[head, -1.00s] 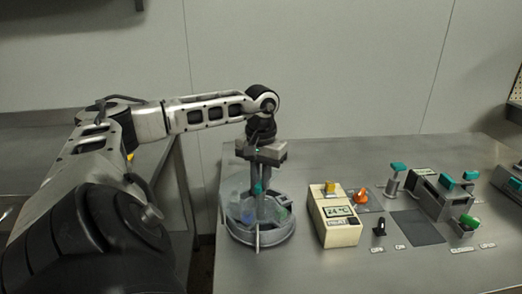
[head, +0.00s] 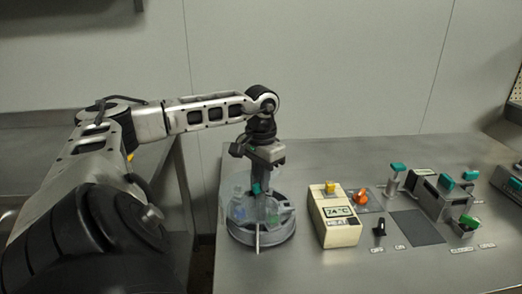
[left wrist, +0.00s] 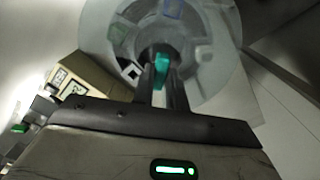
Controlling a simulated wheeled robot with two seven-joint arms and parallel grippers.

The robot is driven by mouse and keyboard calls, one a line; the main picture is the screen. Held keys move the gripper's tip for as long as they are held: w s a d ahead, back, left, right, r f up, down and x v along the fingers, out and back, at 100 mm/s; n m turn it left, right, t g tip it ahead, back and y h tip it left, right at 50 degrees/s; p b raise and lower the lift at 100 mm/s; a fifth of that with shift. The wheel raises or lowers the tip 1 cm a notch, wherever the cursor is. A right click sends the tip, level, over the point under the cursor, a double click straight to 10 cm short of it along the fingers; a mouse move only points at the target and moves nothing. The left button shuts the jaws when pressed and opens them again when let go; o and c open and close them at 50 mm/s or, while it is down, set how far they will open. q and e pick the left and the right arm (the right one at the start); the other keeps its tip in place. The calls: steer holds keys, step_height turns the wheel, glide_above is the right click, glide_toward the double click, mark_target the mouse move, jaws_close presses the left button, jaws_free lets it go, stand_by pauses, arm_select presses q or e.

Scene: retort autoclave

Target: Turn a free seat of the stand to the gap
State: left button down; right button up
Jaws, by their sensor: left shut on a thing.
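The round stand (head: 262,238) sits on the steel table at the left, with a clear guard around part of it. Inside it I see a bluish item (head: 238,207) at the left and a green-marked item (head: 284,213) at the right. My left gripper (head: 259,187) points straight down over the stand's middle, shut on its teal knob (left wrist: 161,68). The left wrist view shows the stand's ring (left wrist: 120,22) around the knob, with a blue-outlined seat and a greenish one. The gripper hides part of the stand. My right gripper is out of view.
A beige box with a display (head: 334,217) stands just right of the stand. Further right are an orange piece (head: 360,196), a dark mat (head: 416,227) and a grey fixture with teal handles (head: 445,182). The front of the table is clear.

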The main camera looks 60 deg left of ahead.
arm_select(q)
steer(key=shift+r, duration=0.1)
stand_by(0.3)
steer(key=c, duration=1.4)
jaws_free()
